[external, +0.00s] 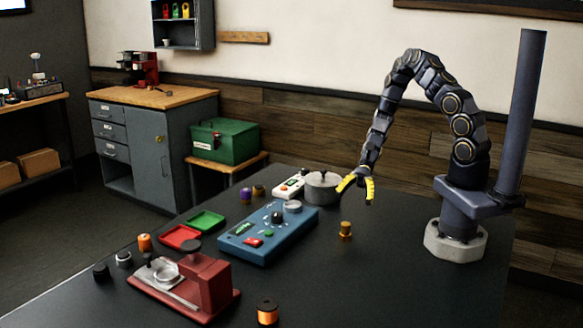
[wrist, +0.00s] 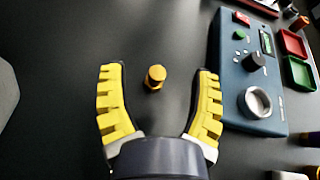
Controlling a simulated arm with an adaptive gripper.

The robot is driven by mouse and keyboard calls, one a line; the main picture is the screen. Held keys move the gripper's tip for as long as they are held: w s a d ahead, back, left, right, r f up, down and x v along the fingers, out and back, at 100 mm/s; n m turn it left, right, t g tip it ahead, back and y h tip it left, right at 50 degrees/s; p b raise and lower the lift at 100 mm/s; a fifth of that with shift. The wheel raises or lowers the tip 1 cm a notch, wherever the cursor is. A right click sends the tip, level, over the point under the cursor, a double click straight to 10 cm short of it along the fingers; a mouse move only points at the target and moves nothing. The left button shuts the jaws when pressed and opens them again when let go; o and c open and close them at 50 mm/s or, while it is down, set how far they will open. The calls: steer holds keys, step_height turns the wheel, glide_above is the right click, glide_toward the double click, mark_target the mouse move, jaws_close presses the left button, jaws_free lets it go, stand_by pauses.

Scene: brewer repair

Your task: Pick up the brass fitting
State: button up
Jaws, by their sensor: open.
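The brass fitting (external: 346,230) stands on the dark table, to the right of the blue control box. In the wrist view the brass fitting (wrist: 155,76) lies between the two yellow fingers, level with their upper parts, and neither finger touches it. My gripper (external: 357,190) hangs above the table, higher and farther back than the fitting in the external view. In the wrist view my gripper (wrist: 162,72) is open and empty, its fingers spread wide.
The blue control box (external: 266,233) is close to the fitting. The table right of the fitting is clear.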

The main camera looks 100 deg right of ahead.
mark_target(346, 223)
steer(key=f+m, duration=0.1)
steer(key=s+d+f, duration=0.1)
steer(key=m+t+h, duration=0.1)
steer(key=shift+s+d+f+m, duration=0.25)
steer(key=shift+d+f+m, duration=0.05)
steer(key=shift+d+f, duration=0.1)
steer(key=shift+f, duration=0.25)
steer(key=shift+t, duration=0.3)
steer(key=x, duration=0.7)
steer(key=shift+a+f, duration=0.25)
steer(key=shift+f, duration=0.15)
jaws_close()
